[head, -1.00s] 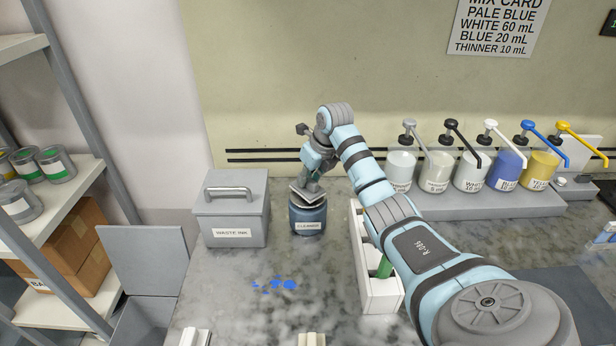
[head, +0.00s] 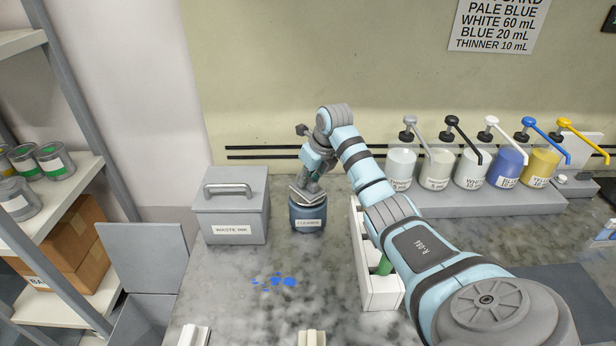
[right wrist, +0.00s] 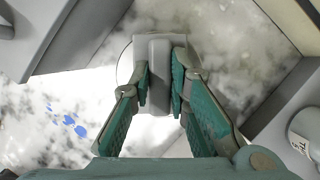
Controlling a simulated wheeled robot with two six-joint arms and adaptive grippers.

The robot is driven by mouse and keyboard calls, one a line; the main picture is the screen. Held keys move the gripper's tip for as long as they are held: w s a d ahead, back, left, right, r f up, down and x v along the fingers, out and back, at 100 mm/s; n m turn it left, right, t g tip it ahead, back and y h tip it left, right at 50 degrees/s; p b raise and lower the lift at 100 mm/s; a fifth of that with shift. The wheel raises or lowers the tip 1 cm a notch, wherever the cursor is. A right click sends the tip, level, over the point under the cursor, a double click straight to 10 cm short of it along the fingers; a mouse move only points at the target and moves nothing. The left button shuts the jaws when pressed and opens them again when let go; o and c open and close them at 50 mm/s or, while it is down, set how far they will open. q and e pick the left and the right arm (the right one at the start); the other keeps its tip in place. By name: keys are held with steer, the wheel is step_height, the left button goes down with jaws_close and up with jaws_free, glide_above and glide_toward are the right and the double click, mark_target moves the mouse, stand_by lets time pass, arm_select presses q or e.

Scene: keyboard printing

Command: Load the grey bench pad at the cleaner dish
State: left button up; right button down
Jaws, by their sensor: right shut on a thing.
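The cleaner dish (head: 308,217) is a dark blue-grey round pot with a label reading CLEANER, on the bench right of the waste ink box. My right gripper (head: 309,178) is just above the dish. It is shut on the grey bench pad (head: 307,195), which sits at the mouth of the dish. In the right wrist view, the green-lined fingers (right wrist: 160,85) close on the grip of the grey pad (right wrist: 160,62). I cannot tell how deep the pad is in the dish. My left gripper is not in view.
A grey waste ink box (head: 231,208) stands left of the dish. Blue ink spots (head: 274,281) lie on the marble bench in front. A white rack (head: 381,293) stands right of the dish, partly behind my right arm. Several pump bottles (head: 470,170) stand at the back right.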

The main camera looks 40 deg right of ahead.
steer(key=shift+f, duration=0.45)
stand_by(0.3)
stand_by(0.7)
step_height(320, 180, up, 7)
steer(key=p, duration=0.7)
steer(key=shift+r, duration=0.15)
steer(key=shift+f+b, duration=0.25)
steer(key=shift+b, duration=0.05)
steer(key=shift+f+b, duration=0.3)
steer(key=shift+r, duration=0.15)
